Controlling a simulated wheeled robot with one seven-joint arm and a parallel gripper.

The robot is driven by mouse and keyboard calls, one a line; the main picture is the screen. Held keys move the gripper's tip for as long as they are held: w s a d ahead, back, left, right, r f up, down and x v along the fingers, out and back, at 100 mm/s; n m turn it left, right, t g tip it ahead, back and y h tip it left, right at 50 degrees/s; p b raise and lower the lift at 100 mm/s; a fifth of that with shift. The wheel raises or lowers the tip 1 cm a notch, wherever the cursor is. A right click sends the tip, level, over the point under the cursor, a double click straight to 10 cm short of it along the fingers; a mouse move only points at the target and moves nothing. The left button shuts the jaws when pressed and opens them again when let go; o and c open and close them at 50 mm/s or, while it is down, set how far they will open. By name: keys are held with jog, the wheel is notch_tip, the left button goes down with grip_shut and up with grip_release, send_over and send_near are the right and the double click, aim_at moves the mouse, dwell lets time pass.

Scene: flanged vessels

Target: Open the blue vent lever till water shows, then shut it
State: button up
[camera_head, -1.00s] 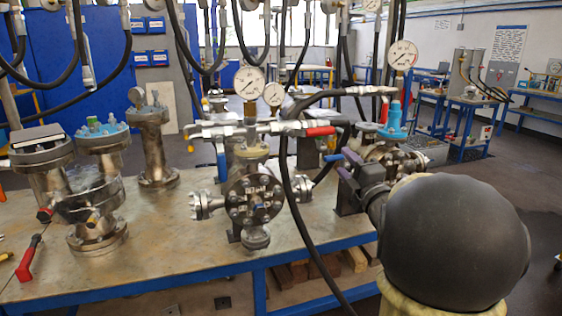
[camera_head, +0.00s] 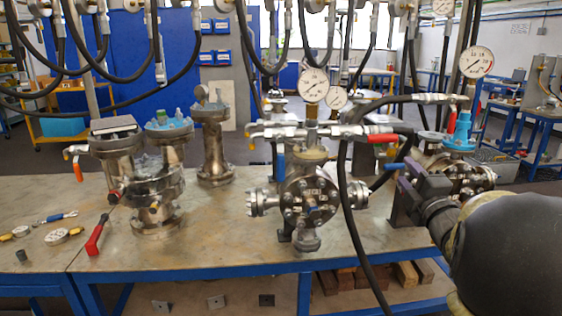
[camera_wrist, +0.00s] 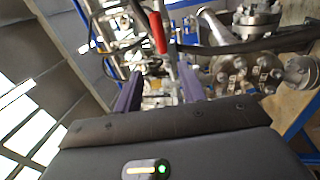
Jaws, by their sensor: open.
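A flanged vessel (camera_head: 309,195) stands on the bench in the head view, with pipework and a gauge above it. A blue lever (camera_head: 281,165) hangs down at its upper left. Another blue handle (camera_head: 394,166) lies to the right, close to my fingertips. I cannot tell which is the vent lever. My gripper (camera_head: 409,176) has purple fingers and is open, to the right of the vessel. In the wrist view, my open fingers (camera_wrist: 160,88) frame pipework, and a red handle (camera_wrist: 158,32) shows beyond them. No water is visible.
A red-handled lever (camera_head: 382,138) sits on the pipe above the vessel. A black hose (camera_head: 349,215) hangs in front, between vessel and gripper. Another flanged vessel (camera_head: 155,200) and a red-handled tool (camera_head: 97,235) are at left. The bench top (camera_head: 215,232) between the vessels is clear.

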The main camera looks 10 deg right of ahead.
aim_at(282, 163)
jog(key=a+f+m+g+y+p, duration=0.2)
jog(key=a+m, duration=1.3)
jog(key=a, duration=0.8)
jog(key=y+p, duration=0.1)
jog(key=p, duration=0.1)
jog(key=shift+w+a+f+m+g+p, duration=0.2)
jog(key=shift+w+a+m+g+p, duration=0.1)
jog(key=shift+m, duration=0.1)
jog(key=w+a, duration=0.1)
jog(key=w, duration=0.4)
jog(key=w+a+p, duration=0.1)
jog(key=w, duration=0.5)
jog(key=w+a, duration=0.1)
jog(key=w, duration=0.5)
jog(key=shift+a+p, duration=0.15)
jog(key=shift+p, duration=0.2)
grip_shut()
